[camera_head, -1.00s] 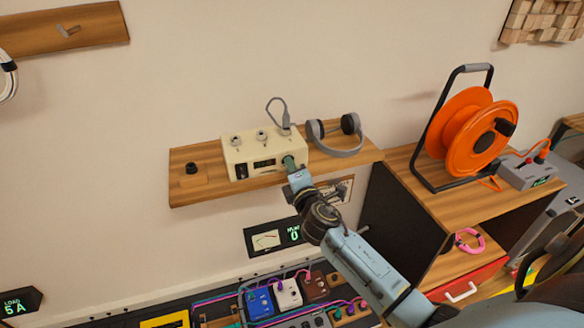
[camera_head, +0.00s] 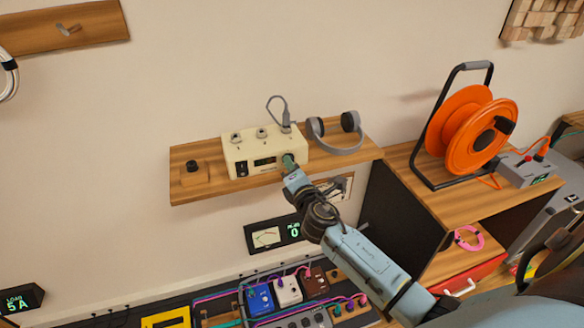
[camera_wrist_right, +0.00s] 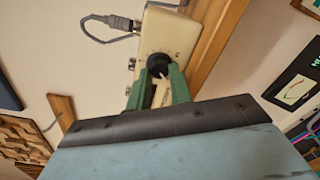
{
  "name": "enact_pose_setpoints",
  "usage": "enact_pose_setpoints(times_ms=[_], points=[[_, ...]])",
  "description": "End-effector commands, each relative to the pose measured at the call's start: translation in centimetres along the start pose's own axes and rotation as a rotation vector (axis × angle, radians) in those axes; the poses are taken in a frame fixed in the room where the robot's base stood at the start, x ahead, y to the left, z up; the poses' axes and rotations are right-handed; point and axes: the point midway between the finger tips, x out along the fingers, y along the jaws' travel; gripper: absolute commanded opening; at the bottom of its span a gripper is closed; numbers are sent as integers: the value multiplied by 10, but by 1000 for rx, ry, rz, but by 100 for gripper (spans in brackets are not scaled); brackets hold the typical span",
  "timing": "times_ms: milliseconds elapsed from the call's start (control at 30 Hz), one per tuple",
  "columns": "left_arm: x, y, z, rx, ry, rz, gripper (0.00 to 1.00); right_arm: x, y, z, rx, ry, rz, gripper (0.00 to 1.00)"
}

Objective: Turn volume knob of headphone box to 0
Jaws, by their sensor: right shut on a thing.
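The cream headphone box (camera_head: 240,150) sits on the wooden wall shelf, with jacks on top and a dark display on its front. In the right wrist view the box (camera_wrist_right: 172,35) shows its front with the black volume knob (camera_wrist_right: 156,65). My right gripper (camera_head: 288,161) is at the right end of the box's front. In the wrist view its green fingers (camera_wrist_right: 158,84) are shut on the knob, one on each side. The knob's pointer and scale are too small to read. In the head view the gripper hides the knob. My left gripper is not in view.
Grey headphones (camera_head: 340,135) lie on the shelf (camera_head: 215,187) right of the box. A grey cable (camera_head: 280,108) is plugged into the box's top. A small wooden block with a black knob (camera_head: 193,172) is at left. An orange cable reel (camera_head: 470,130) stands on the cabinet at right.

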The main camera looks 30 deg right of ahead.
Motion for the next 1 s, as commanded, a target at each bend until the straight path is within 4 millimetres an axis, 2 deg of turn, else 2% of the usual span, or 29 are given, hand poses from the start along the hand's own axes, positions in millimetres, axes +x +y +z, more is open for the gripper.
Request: enact_pose_setpoints(times_ms=[33, 67, 200, 467, 633, 767, 1000], points=[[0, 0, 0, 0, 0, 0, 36, 0, 0, 0, -2, 0, 0, 0], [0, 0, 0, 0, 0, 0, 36, 0, 0, 0, -2, 0, 0, 25], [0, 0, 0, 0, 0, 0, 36, 0, 0, 0, -1, 0, 0, 43], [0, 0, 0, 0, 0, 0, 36, 0, 0, 0, 0, 0, 0, 43], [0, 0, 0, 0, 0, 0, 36, -11, -1, 0, 0, 2, -1, 43], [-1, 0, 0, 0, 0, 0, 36, -34, -1, -1, 1, 2, -2, 43], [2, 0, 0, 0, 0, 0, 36, -86, -2, 0, 1, 2, -2, 43]])
